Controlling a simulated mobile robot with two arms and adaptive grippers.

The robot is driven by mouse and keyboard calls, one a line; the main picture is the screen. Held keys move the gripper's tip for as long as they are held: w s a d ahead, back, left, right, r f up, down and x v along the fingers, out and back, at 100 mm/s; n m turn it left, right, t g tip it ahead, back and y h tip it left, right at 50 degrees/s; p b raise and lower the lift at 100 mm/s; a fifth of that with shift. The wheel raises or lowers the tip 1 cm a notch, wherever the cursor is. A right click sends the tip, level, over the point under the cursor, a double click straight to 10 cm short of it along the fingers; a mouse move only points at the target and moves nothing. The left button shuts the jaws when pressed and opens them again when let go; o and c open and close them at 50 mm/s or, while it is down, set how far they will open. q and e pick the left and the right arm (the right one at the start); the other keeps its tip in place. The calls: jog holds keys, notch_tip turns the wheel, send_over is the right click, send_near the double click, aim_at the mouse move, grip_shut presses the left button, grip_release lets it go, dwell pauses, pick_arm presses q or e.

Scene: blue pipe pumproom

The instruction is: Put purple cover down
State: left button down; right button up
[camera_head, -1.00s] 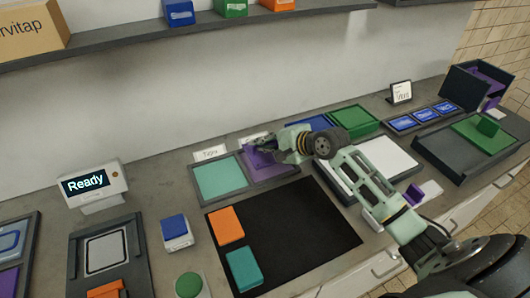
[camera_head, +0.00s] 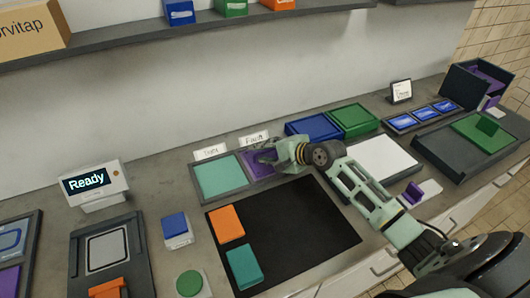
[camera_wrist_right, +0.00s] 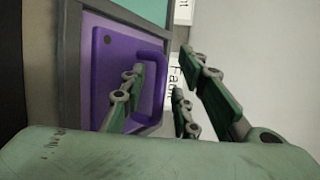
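The purple cover (camera_head: 259,167) lies in the right compartment of a grey two-part tray (camera_head: 222,198), below the "Fault" label (camera_head: 254,140). In the right wrist view the cover (camera_wrist_right: 108,85) looks flat in its compartment, with its raised handle (camera_wrist_right: 157,70) towards the gripper. My right gripper (camera_head: 266,155) is at the cover. In the wrist view its fingers (camera_wrist_right: 160,100) are spread, one on the left of the handle's outer bar and the others on the right, with gaps showing. The fingertips' exact contact is hard to tell. My left gripper is out of view.
A teal panel (camera_head: 220,176) fills the tray's left compartment. A black mat (camera_head: 290,235) with orange (camera_head: 226,223) and teal (camera_head: 244,266) blocks lies in front. Blue (camera_head: 314,127) and green (camera_head: 354,120) trays stand behind my right arm. A shelf (camera_head: 200,32) runs above.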

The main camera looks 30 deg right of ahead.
jog(key=shift+r, duration=0.2)
jog(key=v, duration=1.2)
jog(key=shift+b, duration=0.35)
